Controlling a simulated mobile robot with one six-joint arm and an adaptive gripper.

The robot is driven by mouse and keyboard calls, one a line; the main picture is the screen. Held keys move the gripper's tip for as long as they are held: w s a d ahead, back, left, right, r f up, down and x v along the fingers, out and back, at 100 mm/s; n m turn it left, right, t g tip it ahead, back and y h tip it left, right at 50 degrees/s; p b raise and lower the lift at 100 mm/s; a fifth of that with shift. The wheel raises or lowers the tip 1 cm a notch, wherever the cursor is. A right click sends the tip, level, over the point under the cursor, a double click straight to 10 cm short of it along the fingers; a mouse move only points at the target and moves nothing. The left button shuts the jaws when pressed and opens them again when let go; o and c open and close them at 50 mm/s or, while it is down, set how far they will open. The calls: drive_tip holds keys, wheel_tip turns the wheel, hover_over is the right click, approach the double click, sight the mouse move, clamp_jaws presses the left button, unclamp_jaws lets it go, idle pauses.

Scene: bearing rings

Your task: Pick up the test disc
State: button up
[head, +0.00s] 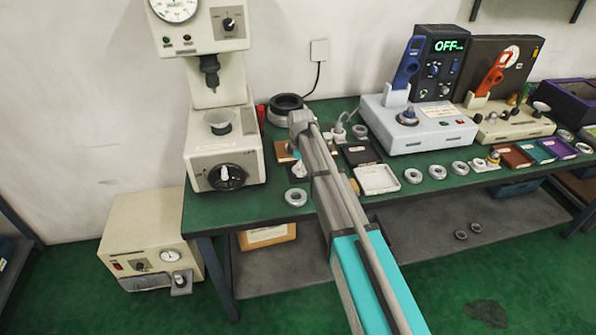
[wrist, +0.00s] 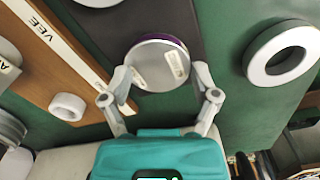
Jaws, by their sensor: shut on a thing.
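The test disc (wrist: 157,68) is a round, shiny metal disc with a purple rim and a small pale label on its face. It shows in the wrist view, over a dark strip on the green bench. My gripper (wrist: 161,85) has one finger on each side of the disc and is shut on it. I cannot tell whether the disc rests on the strip or is just above it. In the head view my arm hides the disc and most of the gripper.
A large grey ring (wrist: 260,51) lies to the right of the disc in the wrist view. A wooden board (wrist: 62,62) with a lettered strip and a small white ring (wrist: 68,106) are to the left. In the head view a press (head: 222,150) stands left and a white tray (head: 377,179) right.

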drive_tip(key=shift+s, duration=0.25)
drive_tip(key=shift+c, duration=0.2)
drive_tip(key=shift+r+p, duration=0.55)
drive_tip(key=shift+p, duration=0.15)
clamp_jaws()
drive_tip(key=shift+w+r+p, duration=0.15)
drive_tip(key=shift+r+p, duration=0.1)
drive_tip(key=shift+p, duration=0.05)
drive_tip(key=shift+r+p, duration=0.9)
drive_tip(key=s+d+r+p, duration=0.2)
drive_tip(key=s+r+p, duration=0.2)
drive_tip(key=s, duration=0.2)
drive_tip(key=s+d+r+p, duration=0.3)
drive_tip(key=s+r+p, duration=0.2)
drive_tip(key=s, duration=0.1)
drive_tip(key=shift+s+d+r, duration=0.15)
drive_tip(key=shift+s+d, duration=0.15)
drive_tip(key=o, duration=0.9)
unclamp_jaws()
